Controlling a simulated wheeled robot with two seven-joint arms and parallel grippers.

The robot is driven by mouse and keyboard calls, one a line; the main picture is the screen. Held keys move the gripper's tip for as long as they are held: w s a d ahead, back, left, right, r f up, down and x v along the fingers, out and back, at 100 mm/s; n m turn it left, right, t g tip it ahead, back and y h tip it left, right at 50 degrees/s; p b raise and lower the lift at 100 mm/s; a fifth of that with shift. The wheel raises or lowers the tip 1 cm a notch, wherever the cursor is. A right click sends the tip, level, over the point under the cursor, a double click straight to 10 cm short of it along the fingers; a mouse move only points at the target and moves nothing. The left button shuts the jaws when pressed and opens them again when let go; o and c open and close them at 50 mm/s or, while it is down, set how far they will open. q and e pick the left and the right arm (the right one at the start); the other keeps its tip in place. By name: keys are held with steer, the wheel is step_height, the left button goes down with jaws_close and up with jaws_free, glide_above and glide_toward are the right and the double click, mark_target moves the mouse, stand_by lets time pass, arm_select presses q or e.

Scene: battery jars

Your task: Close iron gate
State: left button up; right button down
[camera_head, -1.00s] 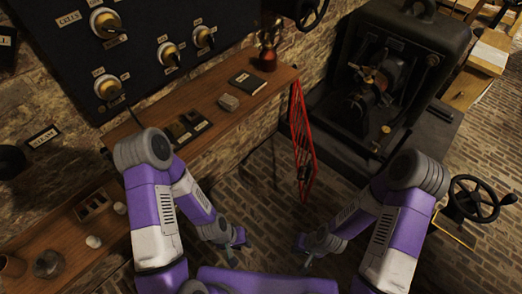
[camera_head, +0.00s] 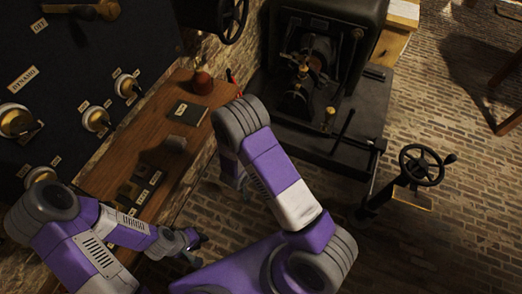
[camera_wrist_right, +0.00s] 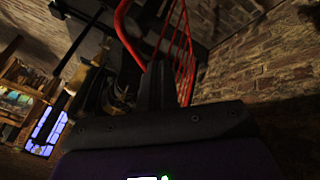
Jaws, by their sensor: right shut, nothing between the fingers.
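The red iron gate (camera_wrist_right: 181,52) shows in the right wrist view as curved top rails and upright bars, just beyond my right gripper (camera_wrist_right: 157,84). That gripper is shut with nothing in it; its dark fingers overlap the gate in the picture, and I cannot tell whether they touch it. In the head view only a small red bit of the gate (camera_head: 230,76) shows; my right arm hides the rest and the right fingertips. My left gripper (camera_head: 194,244) is low beside the wooden shelf, away from the gate; its jaw opening is too small to tell.
The wooden shelf (camera_head: 112,163) runs along the dial panel (camera_head: 58,75), with a dark book (camera_head: 183,115) on it. A black machine (camera_head: 330,143) stands behind my right arm. A handwheel (camera_head: 421,165) stands at right. Brick floor is open at the lower right.

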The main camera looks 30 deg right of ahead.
steer(key=shift+h, duration=0.3)
steer(key=w+d+f+b, duration=0.1)
steer(key=d+f, duration=0.1)
steer(key=w+d+f+b, duration=0.1)
steer(key=d+f+b, duration=0.1)
steer(key=d+f, duration=0.1)
steer(key=w+d+f+b, duration=0.1)
steer(key=w+d+f, duration=0.1)
steer(key=shift+d+f, duration=0.4)
steer(key=shift+d, duration=0.4)
